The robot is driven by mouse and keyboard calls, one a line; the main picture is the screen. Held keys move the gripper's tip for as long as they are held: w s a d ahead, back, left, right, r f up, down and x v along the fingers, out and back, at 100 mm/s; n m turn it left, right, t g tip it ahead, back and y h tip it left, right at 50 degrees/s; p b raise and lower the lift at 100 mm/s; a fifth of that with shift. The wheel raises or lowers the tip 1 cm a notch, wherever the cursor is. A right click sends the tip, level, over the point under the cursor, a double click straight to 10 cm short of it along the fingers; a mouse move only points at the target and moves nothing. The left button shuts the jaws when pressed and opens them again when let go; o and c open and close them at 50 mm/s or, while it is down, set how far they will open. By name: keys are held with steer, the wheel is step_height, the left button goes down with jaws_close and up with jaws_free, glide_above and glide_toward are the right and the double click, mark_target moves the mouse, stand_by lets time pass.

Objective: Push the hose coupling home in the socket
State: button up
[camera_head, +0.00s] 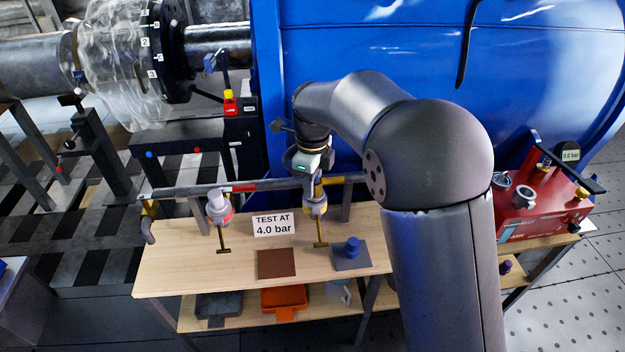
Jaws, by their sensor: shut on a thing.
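My gripper (314,178) is at the end of my arm, pointing down over the right-hand fitting on the pipe rail. It is shut on a small, dark part, seemingly the hose coupling (318,190), mostly hidden by the fingers. Right under it is a pale and brass-coloured fitting, seemingly the socket (316,207), with a brass T-handle below. The coupling looks upright over the socket; I cannot tell how deep it sits or whether it touches. A similar fitting with a white cap and red ring (218,207) stands to the left on the same rail.
The wooden bench (185,270) holds a "TEST AT 4.0 bar" sign (274,225), a brown pad (277,263) and a blue knob on a grey plate (352,263). A red pump box (540,215) stands right. The large blue housing (400,40) rises behind my arm.

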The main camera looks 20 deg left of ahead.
steer(key=shift+f, duration=0.35)
steer(key=o, duration=1)
steer(key=shift+o, duration=0.2)
step_height(320, 180, up, 17)
steer(key=shift+r+b, duration=0.2)
steer(key=shift+b, duration=0.25)
